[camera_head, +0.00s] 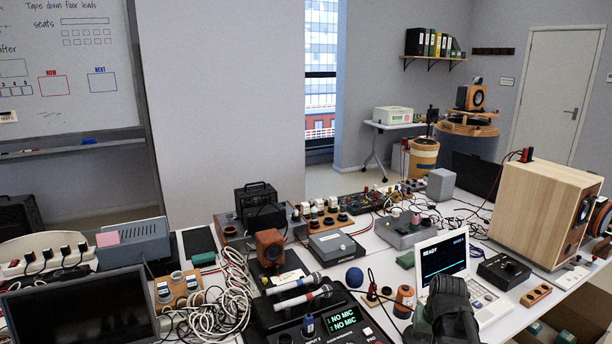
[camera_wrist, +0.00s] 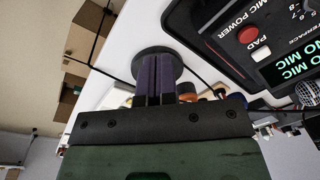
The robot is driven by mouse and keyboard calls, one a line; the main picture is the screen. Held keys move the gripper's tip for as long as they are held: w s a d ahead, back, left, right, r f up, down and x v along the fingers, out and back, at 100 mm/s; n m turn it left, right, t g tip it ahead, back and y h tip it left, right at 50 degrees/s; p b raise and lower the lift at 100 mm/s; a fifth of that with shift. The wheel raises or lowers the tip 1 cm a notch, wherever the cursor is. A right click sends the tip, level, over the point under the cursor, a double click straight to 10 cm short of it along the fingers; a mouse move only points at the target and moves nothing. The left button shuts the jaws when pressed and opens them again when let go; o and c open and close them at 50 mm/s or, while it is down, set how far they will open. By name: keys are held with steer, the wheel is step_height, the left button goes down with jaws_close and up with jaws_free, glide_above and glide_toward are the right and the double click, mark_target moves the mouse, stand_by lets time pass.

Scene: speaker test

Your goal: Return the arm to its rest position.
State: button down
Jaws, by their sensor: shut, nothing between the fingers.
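My gripper (camera_wrist: 153,82) shows in the wrist view with its two dark purplish fingers together and nothing between them. A round black object (camera_wrist: 173,62) lies just beyond the fingertips; whether they touch it I cannot tell. In the head view, a dark and green part of my arm stands at the lower right, in front of the white laptop (camera_head: 487,296), and hides part of it. The fingers cannot be made out there.
A mic test unit (camera_head: 372,326) with a green "NO MIC" display is left of my arm. Two microphones (camera_head: 300,299) lie behind it. A wooden speaker (camera_head: 538,205) stands at the right. Coiled white cables (camera_head: 213,305) lie left. The table is crowded.

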steer(key=s+a+r+n+p, duration=0.1)
steer(key=s+a+r, duration=0.1)
steer(key=s+a, duration=0.2)
steer(key=s+a+r+n+p, duration=0.2)
steer(key=s+a+r, duration=0.1)
steer(key=a, duration=0.7)
steer(key=shift+s+n+g+h, duration=0.3)
steer(key=shift+s+g, duration=0.1)
steer(key=shift+s, duration=0.2)
